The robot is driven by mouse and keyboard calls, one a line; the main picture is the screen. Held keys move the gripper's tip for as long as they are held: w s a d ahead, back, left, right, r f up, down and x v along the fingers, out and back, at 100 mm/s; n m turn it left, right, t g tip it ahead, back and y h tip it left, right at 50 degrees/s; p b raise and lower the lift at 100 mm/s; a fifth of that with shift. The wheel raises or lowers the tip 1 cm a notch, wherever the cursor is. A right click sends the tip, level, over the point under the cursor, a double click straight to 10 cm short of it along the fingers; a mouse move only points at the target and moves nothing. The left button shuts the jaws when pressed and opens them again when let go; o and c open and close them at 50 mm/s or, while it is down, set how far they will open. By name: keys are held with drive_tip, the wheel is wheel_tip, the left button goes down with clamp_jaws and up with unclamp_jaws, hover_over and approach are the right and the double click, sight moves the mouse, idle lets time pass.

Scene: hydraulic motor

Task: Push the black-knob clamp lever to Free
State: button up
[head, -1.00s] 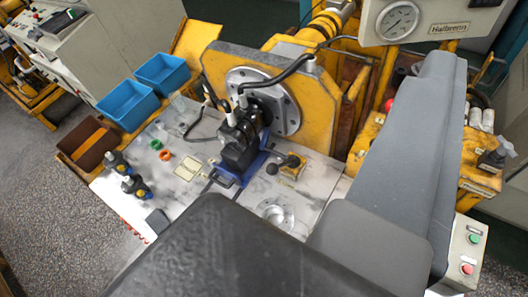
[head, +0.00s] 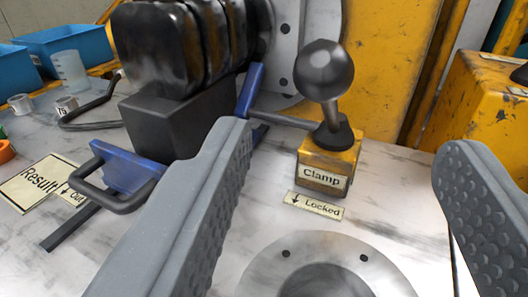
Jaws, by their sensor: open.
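The clamp lever has a round black knob (head: 324,69) on a short metal stem, rising from a black boot on a yellow block with a "Clamp" label (head: 324,179). The lever stands nearly upright, leaning slightly to the left. A "Locked" label (head: 314,205) with an arrow lies on the table in front of the block. No Free label shows. My gripper (head: 345,170) is open, its two grey fingers wide apart at left and right. The lever stands beyond and between them, and I see no contact.
The black hydraulic motor (head: 180,55) stands on a dark block left of the lever, with a blue clamp and black handle (head: 115,195) beside it. A round metal ring (head: 325,270) lies in front. Blue bins (head: 70,45) are at far left. A yellow housing (head: 490,110) stands at right.

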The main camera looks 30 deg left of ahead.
sight(323, 91)
drive_tip(key=b+x, duration=0.1)
drive_tip(key=x, duration=0.3)
drive_tip(key=b+x, duration=0.1)
drive_tip(key=x, duration=0.3)
drive_tip(key=f+x, duration=0.1)
drive_tip(key=x, duration=0.3)
drive_tip(key=shift+a+b, duration=0.25)
drive_tip(key=shift+b, duration=0.15)
drive_tip(key=shift+w+a+r, duration=0.25)
drive_tip(key=shift+w, duration=0.4)
